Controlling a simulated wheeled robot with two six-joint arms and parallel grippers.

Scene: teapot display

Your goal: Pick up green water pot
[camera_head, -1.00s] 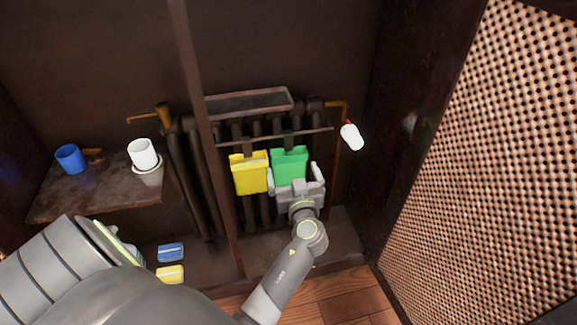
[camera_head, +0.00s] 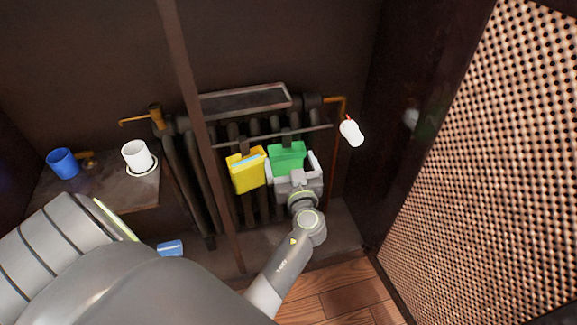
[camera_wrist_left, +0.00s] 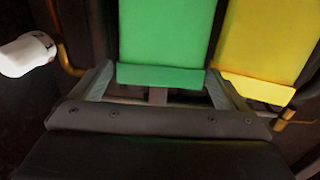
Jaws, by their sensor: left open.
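The green water pot (camera_head: 287,153) is a flat-backed box hanging on the front of the dark radiator, right of a yellow pot (camera_head: 246,172). My left gripper (camera_head: 291,160) is open in front of the green pot, with one finger towards each side. It hides the pot's lower part in the head view. In the left wrist view the green pot (camera_wrist_left: 165,35) lies beyond and between the open fingers (camera_wrist_left: 160,78), with the yellow pot (camera_wrist_left: 265,45) close on its right. Nothing is gripped. My right gripper is not in view.
A dark post (camera_head: 205,130) stands left of the pots. A white object (camera_head: 351,132) hangs at the right near a copper pipe (camera_head: 342,105). A blue mug (camera_head: 62,163) and a white cup (camera_head: 138,156) are on the left shelf. A perforated panel (camera_head: 480,190) fills the right.

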